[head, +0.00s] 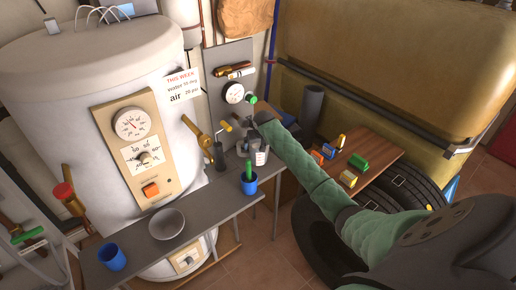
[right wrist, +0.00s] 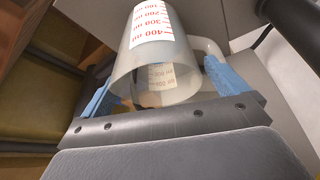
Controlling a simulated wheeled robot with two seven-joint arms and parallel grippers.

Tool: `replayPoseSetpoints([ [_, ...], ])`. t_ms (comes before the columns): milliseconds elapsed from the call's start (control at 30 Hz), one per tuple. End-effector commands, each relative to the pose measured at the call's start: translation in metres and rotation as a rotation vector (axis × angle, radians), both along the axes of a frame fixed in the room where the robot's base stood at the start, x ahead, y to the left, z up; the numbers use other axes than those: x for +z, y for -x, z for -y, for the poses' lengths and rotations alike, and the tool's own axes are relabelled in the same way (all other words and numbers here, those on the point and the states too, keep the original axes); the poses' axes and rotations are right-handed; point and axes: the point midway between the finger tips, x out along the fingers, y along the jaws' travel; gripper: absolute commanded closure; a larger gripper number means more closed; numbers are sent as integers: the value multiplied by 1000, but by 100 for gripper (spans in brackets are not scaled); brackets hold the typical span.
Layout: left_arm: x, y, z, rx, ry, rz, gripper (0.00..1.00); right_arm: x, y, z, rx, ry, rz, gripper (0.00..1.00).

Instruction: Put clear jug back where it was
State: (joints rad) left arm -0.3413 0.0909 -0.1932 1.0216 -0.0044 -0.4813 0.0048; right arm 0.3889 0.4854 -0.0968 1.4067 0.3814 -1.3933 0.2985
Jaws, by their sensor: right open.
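The clear jug (head: 260,158) has a white label and stands at the far right end of the narrow grey bench, partly covered by my gripper in the head view. In the right wrist view the jug (right wrist: 150,72) shows large, with red measuring marks and a see-through wall. My right gripper (head: 250,142) is at the jug. Its blue fingers are apart, one on each side of the jug in the right wrist view (right wrist: 160,88). I cannot tell whether either finger touches it. My left gripper is out of view.
A blue cup (head: 248,184) with a green-handled tool stands close in front of the jug. A grey bowl (head: 166,223) and another blue cup (head: 111,257) are further left. The boiler (head: 80,90) stands behind. A wooden board (head: 375,155) with coloured blocks is at right.

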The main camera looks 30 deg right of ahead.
Motion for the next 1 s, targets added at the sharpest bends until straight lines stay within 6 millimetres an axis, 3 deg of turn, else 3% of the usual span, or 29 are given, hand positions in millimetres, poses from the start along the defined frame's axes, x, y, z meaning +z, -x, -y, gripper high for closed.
replayPoseSetpoints([
  [33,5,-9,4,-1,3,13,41,7,3,-1,2,2,4,1],
  [300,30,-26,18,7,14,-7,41,55,22,-6,1,2,4,1],
  [500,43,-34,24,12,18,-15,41,77,31,-9,0,0,1,1],
  [1000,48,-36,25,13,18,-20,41,86,34,-10,0,0,0,1],
])
